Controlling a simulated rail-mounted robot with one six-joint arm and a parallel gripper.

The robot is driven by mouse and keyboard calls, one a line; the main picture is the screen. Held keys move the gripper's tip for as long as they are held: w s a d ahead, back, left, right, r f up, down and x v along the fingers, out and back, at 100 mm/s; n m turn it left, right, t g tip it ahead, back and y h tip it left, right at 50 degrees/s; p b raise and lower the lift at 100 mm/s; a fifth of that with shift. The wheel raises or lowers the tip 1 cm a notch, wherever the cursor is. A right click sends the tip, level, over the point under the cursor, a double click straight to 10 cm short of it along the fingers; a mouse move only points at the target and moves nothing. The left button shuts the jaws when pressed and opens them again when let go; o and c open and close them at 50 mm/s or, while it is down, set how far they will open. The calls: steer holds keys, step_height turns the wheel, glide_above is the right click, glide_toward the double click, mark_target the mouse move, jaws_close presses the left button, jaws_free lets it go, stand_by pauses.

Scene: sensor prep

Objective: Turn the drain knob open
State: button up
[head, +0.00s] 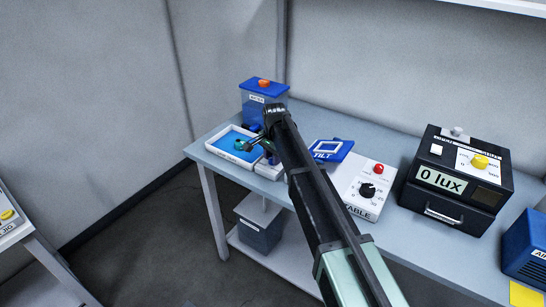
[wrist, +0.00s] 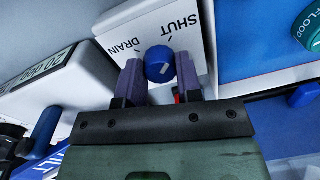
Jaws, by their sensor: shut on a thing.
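The drain knob (wrist: 160,65) is a round blue knob with a pale pointer line, on a white panel (wrist: 160,22) printed SHUT and DRAIN. In the wrist view my gripper (wrist: 159,76) has one purple-grey finger on each side of the knob and is shut on it. The pointer's exact setting is hard to read. In the head view my gripper (head: 266,143) is at the right side of a white tray (head: 211,147) with a blue inside.
A blue-lidded water tank (head: 264,88) stands behind the tray. Right of my arm are a blue tilt frame (head: 331,150), a white box with a black dial (head: 358,190) and a black lux meter (head: 455,182).

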steer(key=n, duration=0.4)
steer(key=shift+n, duration=0.3)
steer(key=n, duration=0.4)
steer(key=shift+n, duration=0.3)
steer(key=n, duration=0.4)
steer(key=shift+n, duration=0.3)
steer(key=shift+n+g, duration=0.3)
steer(key=shift+n, duration=1.8)
steer(key=o, duration=0.9)
steer(key=shift+o, duration=0.2)
